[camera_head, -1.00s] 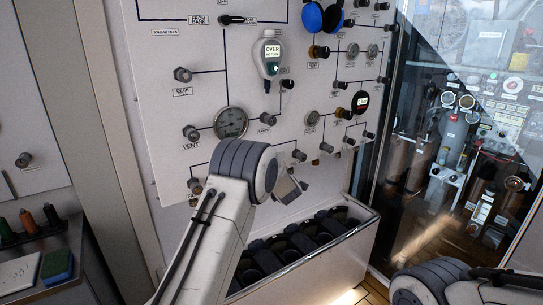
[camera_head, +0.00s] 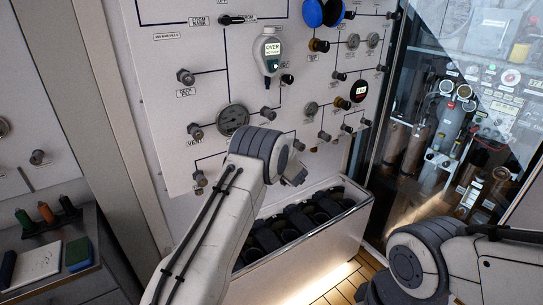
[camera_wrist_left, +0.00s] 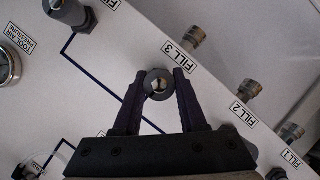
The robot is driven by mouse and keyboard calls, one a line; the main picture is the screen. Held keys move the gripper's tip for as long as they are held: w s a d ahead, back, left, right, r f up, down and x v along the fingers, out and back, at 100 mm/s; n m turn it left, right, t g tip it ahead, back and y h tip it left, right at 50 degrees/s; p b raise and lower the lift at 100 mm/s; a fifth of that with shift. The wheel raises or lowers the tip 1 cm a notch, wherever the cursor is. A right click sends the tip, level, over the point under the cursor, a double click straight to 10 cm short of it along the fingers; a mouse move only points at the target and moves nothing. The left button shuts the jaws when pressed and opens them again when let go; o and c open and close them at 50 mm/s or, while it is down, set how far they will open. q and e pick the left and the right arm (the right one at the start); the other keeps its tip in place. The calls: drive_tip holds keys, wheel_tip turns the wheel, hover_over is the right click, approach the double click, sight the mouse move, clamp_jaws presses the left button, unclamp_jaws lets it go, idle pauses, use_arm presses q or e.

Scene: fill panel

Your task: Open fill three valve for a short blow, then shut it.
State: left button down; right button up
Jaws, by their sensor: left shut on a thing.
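In the left wrist view, a round dark grey valve knob (camera_wrist_left: 157,84) with a bright centre sits on the white panel (camera_wrist_left: 110,60), directly beside the "FILL 3" label (camera_wrist_left: 180,54). My left gripper (camera_wrist_left: 160,76) has its two dark fingers on either side of this knob and is shut on it. How far the valve is turned does not show. In the head view, my left arm reaches to the lower panel and hides the gripped knob and the fingers. My right arm shows at the lower right, but its gripper is out of view.
The "FILL 2" label (camera_wrist_left: 243,113) and "FILL 1" label (camera_wrist_left: 291,157) lie nearby, with metal fittings close to the fingers. An open bin (camera_head: 345,208) stands below the panel.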

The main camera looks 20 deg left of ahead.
use_arm(q)
drive_tip(key=shift+r, duration=0.1)
drive_tip(key=shift+c, duration=2.4)
unclamp_jaws()
drive_tip(key=shift+d, duration=0.1)
drive_tip(key=b+v, duration=0.3)
drive_tip(key=v, duration=0.7)
drive_tip(key=shift+s, duration=0.2)
drive_tip(key=shift+d, duration=0.1)
